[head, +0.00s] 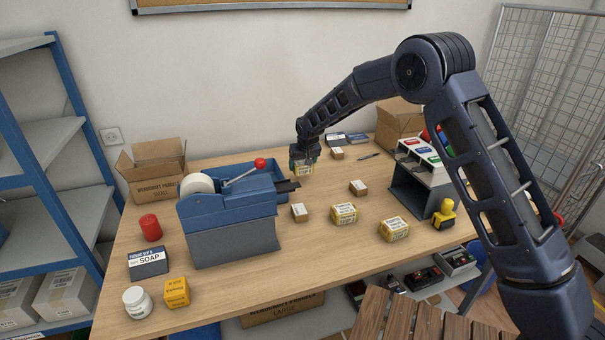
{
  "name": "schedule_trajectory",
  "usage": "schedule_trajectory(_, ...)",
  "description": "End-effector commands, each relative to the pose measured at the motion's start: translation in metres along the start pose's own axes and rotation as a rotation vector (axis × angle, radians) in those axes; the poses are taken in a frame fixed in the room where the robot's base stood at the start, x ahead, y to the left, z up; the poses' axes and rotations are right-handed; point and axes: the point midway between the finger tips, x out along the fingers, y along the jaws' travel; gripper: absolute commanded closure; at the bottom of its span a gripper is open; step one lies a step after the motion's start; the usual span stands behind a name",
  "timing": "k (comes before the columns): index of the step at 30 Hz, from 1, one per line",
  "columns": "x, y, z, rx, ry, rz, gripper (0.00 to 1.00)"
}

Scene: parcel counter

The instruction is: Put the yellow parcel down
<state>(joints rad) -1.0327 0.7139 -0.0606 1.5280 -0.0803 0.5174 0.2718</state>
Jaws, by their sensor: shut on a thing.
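My gripper (304,152) is shut on a yellow parcel (304,168) with a printed label, near the back middle of the wooden table (270,290). The parcel's upper part is hidden by the gripper. I cannot tell whether its underside touches the table. Two similar yellow parcels stand on the table nearer to me, one in the middle (344,213) and one further right (394,229).
A blue tape dispenser (232,215) with a red-knobbed lever stands just left of the held parcel. A grey sorter (417,187) and yellow stamp (445,214) are right.

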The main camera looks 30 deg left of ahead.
Motion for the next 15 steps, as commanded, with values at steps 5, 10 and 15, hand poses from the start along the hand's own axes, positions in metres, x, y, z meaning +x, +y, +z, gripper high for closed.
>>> schedule_trajectory(5,0.012,0.000,0.005,0.000,-0.001,0.000,0.54)
schedule_trajectory(10,0.034,0.000,0.014,-0.001,-0.001,0.000,0.54)
schedule_trajectory(15,0.040,0.000,0.016,0.000,0.001,0.000,0.54)
